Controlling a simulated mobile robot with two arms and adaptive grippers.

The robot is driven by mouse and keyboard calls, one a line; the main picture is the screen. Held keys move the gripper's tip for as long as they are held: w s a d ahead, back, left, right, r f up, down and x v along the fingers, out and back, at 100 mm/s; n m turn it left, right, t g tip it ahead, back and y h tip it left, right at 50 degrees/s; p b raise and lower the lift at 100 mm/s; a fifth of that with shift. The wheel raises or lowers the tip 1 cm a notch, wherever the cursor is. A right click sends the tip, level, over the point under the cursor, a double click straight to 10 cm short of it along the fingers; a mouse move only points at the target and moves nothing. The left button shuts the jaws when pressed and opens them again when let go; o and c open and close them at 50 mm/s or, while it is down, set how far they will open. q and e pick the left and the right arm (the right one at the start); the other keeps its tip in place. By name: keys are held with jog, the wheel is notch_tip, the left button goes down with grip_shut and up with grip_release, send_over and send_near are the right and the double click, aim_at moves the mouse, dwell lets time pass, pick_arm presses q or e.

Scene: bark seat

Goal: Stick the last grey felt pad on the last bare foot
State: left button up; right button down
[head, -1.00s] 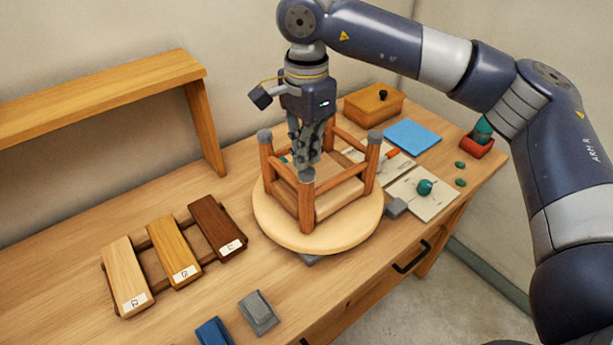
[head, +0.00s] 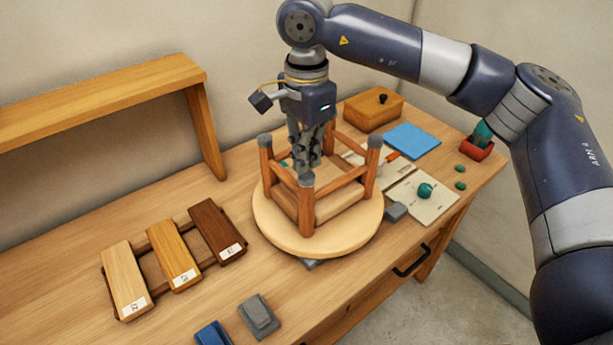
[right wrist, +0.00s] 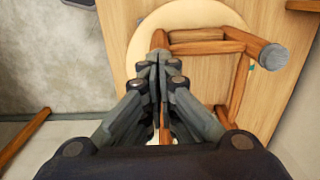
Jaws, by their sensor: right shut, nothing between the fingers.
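The stool stands upside down with its round pale seat (head: 275,225) on the bench and its brown legs pointing up. Grey tops show on the left foot (head: 264,140), the right foot (head: 374,142) and the front foot (head: 306,180). The far foot is partly hidden behind my gripper. My right gripper (head: 306,168) points down, shut and empty, its tips close above or behind the front foot; I cannot tell whether they touch. In the right wrist view, its fingers (right wrist: 158,62) cover part of the stool, and one grey-topped foot (right wrist: 273,57) shows clear. No loose felt pad is clearly visible. My left gripper is out of view.
A cream card (head: 432,204) with a teal knob lies right of the stool, near a blue sheet (head: 412,139) and a wooden box (head: 373,108). Wood samples (head: 174,255) lie left. A grey block (head: 258,315) sits in front. A shelf (head: 100,95) stands behind.

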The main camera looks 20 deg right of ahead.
aim_at(306, 175)
jog(key=shift+f+b, duration=0.85)
jog(key=shift+f, duration=0.2)
dwell(0.8)
jog(key=shift+s+f, duration=0.15)
jog(key=shift+f, duration=0.1)
dwell(0.8)
jog(key=shift+r, duration=0.1)
jog(key=shift+r+p, duration=0.45)
jog(key=shift+r, duration=0.4)
jog(key=shift+r+p, duration=1.2)
jog(key=shift+r, duration=1.05)
